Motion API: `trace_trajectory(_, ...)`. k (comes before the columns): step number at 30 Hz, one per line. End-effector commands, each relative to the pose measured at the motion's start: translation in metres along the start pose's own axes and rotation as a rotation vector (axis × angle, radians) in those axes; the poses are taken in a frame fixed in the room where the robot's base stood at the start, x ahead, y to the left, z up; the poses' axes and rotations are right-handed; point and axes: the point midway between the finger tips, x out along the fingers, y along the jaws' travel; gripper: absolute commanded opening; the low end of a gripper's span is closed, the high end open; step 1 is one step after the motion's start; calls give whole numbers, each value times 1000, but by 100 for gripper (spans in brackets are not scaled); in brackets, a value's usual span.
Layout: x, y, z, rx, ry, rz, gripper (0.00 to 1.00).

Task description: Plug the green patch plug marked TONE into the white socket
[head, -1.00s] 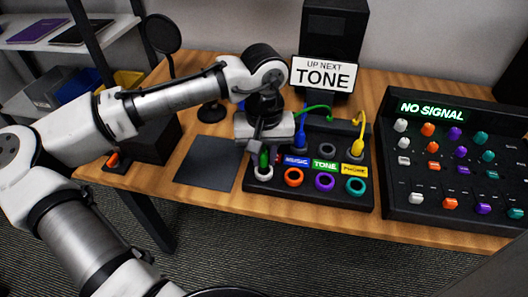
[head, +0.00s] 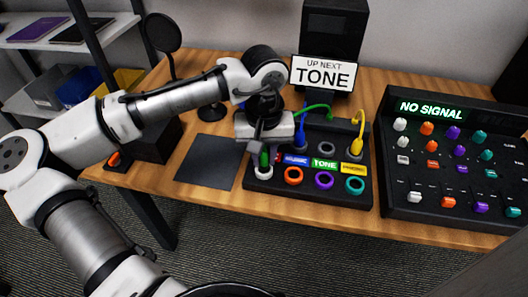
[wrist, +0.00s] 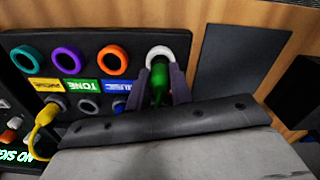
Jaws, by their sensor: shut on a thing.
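The green plug (head: 264,160) is upright in my gripper (head: 266,156), which is shut on it. In the wrist view the green plug (wrist: 158,76) sits between the two purple-grey fingers (wrist: 162,84). The white socket (wrist: 181,48) is a pale ring at the end of the front row on the black patch panel. In the head view the white socket (head: 263,172) shows directly below the plug. The plug's lower end overlaps the ring in the wrist view; I cannot tell how far it is inside. A green cable (head: 315,108) arches behind my gripper.
Orange (head: 293,175), purple (head: 324,181) and teal (head: 355,185) sockets continue the row. Blue and yellow (head: 357,145) plugs stand behind it. A sign (head: 323,74) reads TONE; the mixer display (head: 431,111) reads NO SIGNAL. A dark mat (head: 206,162) lies left.

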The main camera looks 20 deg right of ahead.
Motion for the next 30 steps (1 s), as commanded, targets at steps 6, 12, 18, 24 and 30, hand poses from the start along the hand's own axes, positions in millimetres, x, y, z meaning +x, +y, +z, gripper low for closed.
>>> trace_trajectory(6,0,0,0,0,0,0,0)
trace_trajectory(12,3,0,0,0,-1,1,0)
trace_trajectory(18,8,0,0,0,-1,0,0)
trace_trajectory(24,10,0,0,0,0,-1,0)
trace_trajectory(30,10,0,0,0,0,0,0)
